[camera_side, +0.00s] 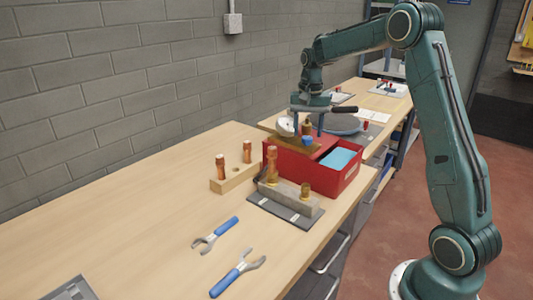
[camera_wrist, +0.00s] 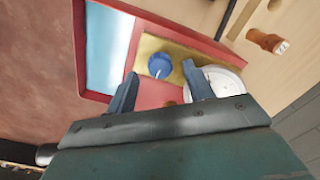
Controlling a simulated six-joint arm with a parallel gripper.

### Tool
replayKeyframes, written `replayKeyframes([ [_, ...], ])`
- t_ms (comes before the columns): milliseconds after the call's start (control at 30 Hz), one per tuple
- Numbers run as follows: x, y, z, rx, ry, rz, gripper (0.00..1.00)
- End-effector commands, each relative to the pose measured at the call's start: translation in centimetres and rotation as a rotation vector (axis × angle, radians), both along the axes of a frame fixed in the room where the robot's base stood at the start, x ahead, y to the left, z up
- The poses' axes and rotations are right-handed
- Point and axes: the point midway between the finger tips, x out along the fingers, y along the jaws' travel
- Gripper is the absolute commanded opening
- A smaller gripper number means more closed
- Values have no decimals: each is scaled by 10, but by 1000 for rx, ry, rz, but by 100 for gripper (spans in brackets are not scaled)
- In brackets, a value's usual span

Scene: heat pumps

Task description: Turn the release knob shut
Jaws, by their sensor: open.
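A blue round knob (camera_wrist: 160,66) sits on a brass plate (camera_wrist: 182,52) on the red unit. My gripper (camera_side: 309,126) is open and points down over the unit. In the wrist view my gripper's two fingertips (camera_wrist: 160,70) stand on either side of the knob with gaps. I cannot tell whether the fingers are at the knob's height or above it. A white gauge dial (camera_wrist: 222,80) lies beside the right finger.
A light blue panel (camera_side: 338,158) is set in the red unit. A grey block with brass fittings (camera_side: 290,194) stands in front. A wooden rack (camera_side: 233,176) holds copper fittings. Blue-handled wrenches (camera_side: 238,274) lie on the bench. The bench's left part (camera_side: 130,220) is mostly clear.

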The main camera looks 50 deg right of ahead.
Motion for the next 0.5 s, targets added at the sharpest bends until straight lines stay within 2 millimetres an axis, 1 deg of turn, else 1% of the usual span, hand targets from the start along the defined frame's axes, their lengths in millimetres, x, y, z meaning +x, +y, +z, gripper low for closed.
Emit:
replayKeyframes([
  [500, 1, 0, 85, -2, -4, -1, 52],
])
